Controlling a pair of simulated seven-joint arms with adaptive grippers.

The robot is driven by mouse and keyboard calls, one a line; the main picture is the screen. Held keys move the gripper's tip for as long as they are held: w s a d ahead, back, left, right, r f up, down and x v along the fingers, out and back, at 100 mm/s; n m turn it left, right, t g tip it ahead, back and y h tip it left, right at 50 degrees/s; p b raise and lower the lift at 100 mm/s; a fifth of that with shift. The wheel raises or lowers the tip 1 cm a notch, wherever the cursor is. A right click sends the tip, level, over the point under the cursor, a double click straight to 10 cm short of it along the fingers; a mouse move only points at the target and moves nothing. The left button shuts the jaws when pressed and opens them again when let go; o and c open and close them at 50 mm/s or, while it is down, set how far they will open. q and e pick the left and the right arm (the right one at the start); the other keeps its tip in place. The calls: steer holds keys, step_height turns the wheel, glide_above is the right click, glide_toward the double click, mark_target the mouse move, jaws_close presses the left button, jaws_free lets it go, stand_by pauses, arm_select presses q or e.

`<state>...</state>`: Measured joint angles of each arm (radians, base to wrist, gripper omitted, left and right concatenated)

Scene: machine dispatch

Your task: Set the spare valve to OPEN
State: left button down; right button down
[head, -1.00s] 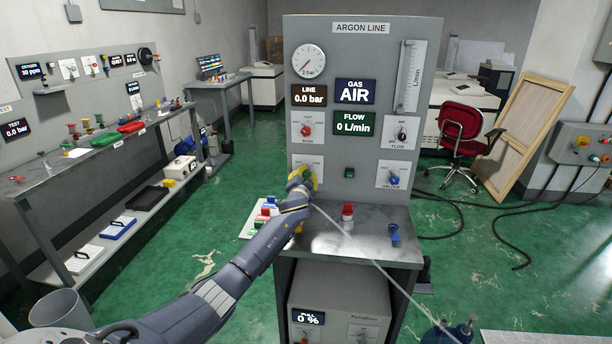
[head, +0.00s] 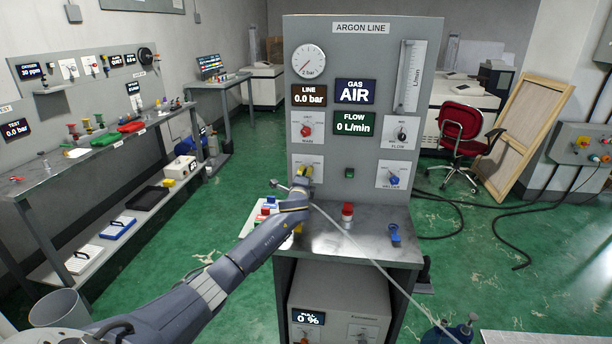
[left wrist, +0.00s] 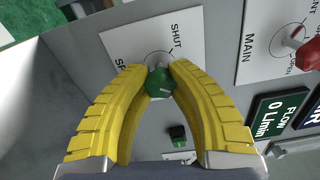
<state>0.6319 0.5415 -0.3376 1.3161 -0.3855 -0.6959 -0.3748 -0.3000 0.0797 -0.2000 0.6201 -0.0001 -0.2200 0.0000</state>
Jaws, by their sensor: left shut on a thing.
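The spare valve is a green knob (left wrist: 159,83) on a white plate (left wrist: 140,42) in the left wrist view. The plate shows "SHUT" and the start of "SP"; the rest of its lettering is hidden. My left gripper (left wrist: 158,72) has its yellow fingers closed on the two sides of the green knob. In the head view the left gripper (head: 304,174) is at the lower left plate of the argon panel (head: 345,150) and covers most of the knob. My right gripper does not show.
The red main valve (head: 305,131) sits just above, and a blue knob (head: 394,181) is on the lower right plate. A red-topped button (head: 347,211) and a blue item (head: 394,232) stand on the ledge below. The line reads 0.0 bar.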

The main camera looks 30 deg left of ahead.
arm_select(q)
steer(key=shift+a+m, duration=0.1)
steer(key=shift+m, duration=0.9)
steer(key=c, duration=1.1)
jaws_free()
steer(key=shift+o, duration=0.2)
steer(key=shift+s, duration=0.1)
steer(key=v, duration=1.2)
